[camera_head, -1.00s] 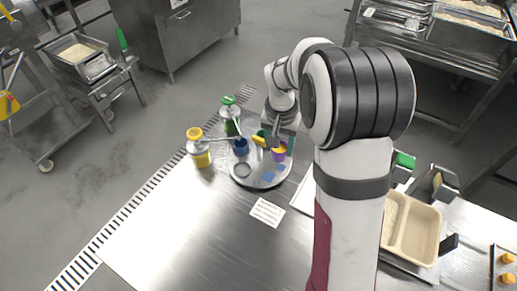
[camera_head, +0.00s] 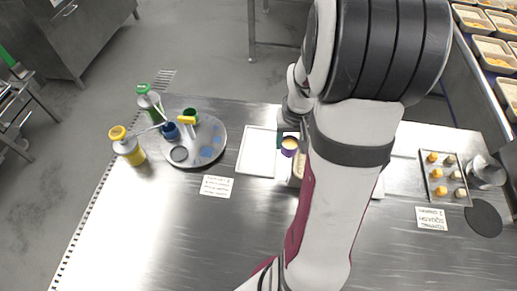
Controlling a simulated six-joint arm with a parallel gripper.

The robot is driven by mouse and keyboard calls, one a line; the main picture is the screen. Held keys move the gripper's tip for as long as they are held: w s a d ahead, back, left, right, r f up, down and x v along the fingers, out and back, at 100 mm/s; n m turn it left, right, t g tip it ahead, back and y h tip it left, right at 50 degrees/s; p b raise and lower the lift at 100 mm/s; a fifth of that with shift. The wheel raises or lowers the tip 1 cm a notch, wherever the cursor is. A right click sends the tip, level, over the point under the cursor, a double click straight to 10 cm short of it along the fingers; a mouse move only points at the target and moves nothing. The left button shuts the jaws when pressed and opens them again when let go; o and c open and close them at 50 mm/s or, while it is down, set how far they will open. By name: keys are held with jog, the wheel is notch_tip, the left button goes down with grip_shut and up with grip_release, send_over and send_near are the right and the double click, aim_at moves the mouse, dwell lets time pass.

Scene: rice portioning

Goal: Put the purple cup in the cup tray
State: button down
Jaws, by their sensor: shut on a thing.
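The purple cup (camera_head: 288,152) hangs just left of my forearm, with pale tan-orange contents showing at its top. My gripper (camera_head: 284,141) is shut on the cup; it is mostly hidden behind my own arm, with only a dark part showing beside the cup. The round grey tray (camera_head: 207,157) is to the left, apart from the cup. It carries a blue cup (camera_head: 170,131), a green cup (camera_head: 190,115), a yellow-handled tool (camera_head: 187,121) and several blue patches. I cannot tell for sure that this is the cup tray.
A white rectangular tray (camera_head: 243,171) lies empty between the round tray and my arm. Yellow (camera_head: 133,152) and green-topped (camera_head: 150,103) bottles stand left. A metal tray (camera_head: 438,199) with several orange and pale pieces lies right. The front left of the table is clear.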

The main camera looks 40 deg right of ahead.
jog(key=w+a+f, duration=0.1)
jog(key=w, duration=0.1)
jog(key=w+a+f, duration=0.3)
jog(key=w+f, duration=0.1)
jog(key=w, duration=0.1)
jog(key=shift+a, duration=0.25)
notch_tip(320, 180, down, 4)
jog(key=shift+w+f, duration=0.1)
jog(key=shift+w, duration=0.05)
jog(key=shift+f, duration=0.1)
jog(key=shift+c, duration=1.2)
grip_release()
notch_tip(320, 180, up, 11)
jog(key=s, duration=0.1)
jog(key=s+a+r+y, duration=0.1)
jog(key=s+a+r, duration=0.2)
jog(key=s+a, duration=0.3)
jog(key=s+a+r+n+g, duration=0.1)
jog(key=s+a+r, duration=0.2)
jog(key=s+a, duration=0.3)
jog(key=s+a+r+y, duration=0.1)
jog(key=s+a+r, duration=0.1)
jog(key=s+a, duration=0.5)
jog(key=shift+a+r+y, duration=0.3)
jog(key=shift+a+r, duration=0.1)
jog(key=shift+a, duration=0.15)
